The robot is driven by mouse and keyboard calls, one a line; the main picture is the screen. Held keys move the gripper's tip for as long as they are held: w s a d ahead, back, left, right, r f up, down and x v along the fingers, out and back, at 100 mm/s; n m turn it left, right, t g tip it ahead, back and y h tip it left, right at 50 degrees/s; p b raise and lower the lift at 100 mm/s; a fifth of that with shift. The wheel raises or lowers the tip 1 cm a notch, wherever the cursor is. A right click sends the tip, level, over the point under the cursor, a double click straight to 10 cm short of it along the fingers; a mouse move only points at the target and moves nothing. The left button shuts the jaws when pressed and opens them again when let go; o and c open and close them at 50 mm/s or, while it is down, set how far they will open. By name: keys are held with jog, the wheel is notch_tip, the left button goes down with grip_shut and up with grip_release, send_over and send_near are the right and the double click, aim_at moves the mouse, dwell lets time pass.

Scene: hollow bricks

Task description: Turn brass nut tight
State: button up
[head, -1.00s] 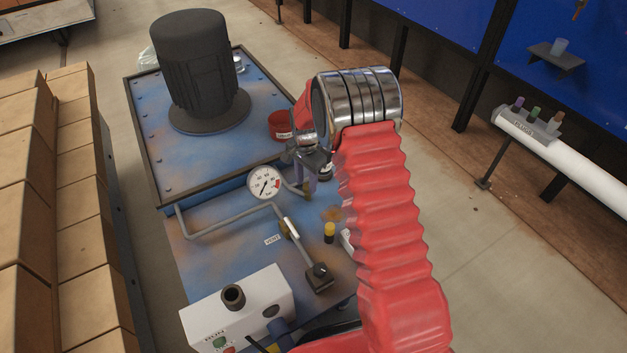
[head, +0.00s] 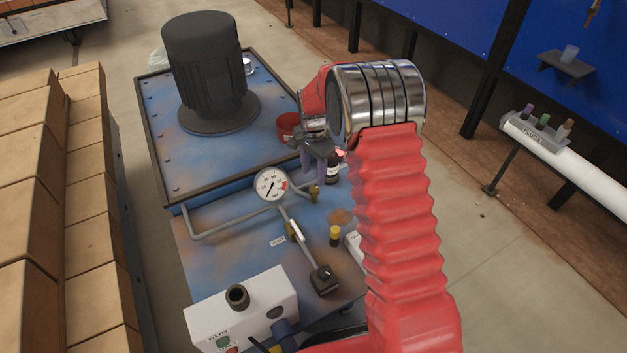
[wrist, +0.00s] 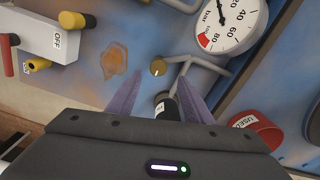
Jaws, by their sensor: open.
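The small brass nut (head: 314,193) sits at the end of a grey pipe just right of the pressure gauge (head: 271,184). In the wrist view the nut (wrist: 158,67) shows as a round brass piece where the pipe ends, with the gauge (wrist: 228,22) at upper right. My gripper (head: 317,172) hangs above the blue bench near the nut, its purple-grey fingers apart. In the wrist view my gripper (wrist: 160,78) points at the nut, which lies between and slightly beyond the fingertips. The fingers do not appear to touch it. Whether the nut is loose cannot be seen.
A dark labelled bottle (head: 332,170) stands close by, between the finger bases in the wrist view. A red cup (head: 288,126), a yellow-capped fitting (head: 335,235), a lever valve (head: 324,280) and a white control box (head: 240,308) are around. The black motor (head: 203,65) stands behind.

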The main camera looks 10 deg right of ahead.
notch_tip(320, 180, up, 8)
jog(key=shift+w+f, duration=0.15)
jog(key=shift+f, duration=0.05)
dwell(0.6)
jog(key=s+r+n+t, duration=0.2)
jog(key=s+r+n, duration=0.2)
jog(key=s, duration=0.8)
jog(key=s+d+r+n+t, duration=0.1)
jog(key=s+r+n, duration=0.2)
jog(key=s+r, duration=0.6)
jog(key=s+d+r+n+t, duration=0.1)
jog(key=s+r+n, duration=0.3)
jog(key=s, duration=1.1)
notch_tip(320, 180, up, 3)
jog(key=shift+s+r+n+t, duration=0.1)
jog(key=shift+s+n+t, duration=0.25)
jog(key=shift+t, duration=0.45)
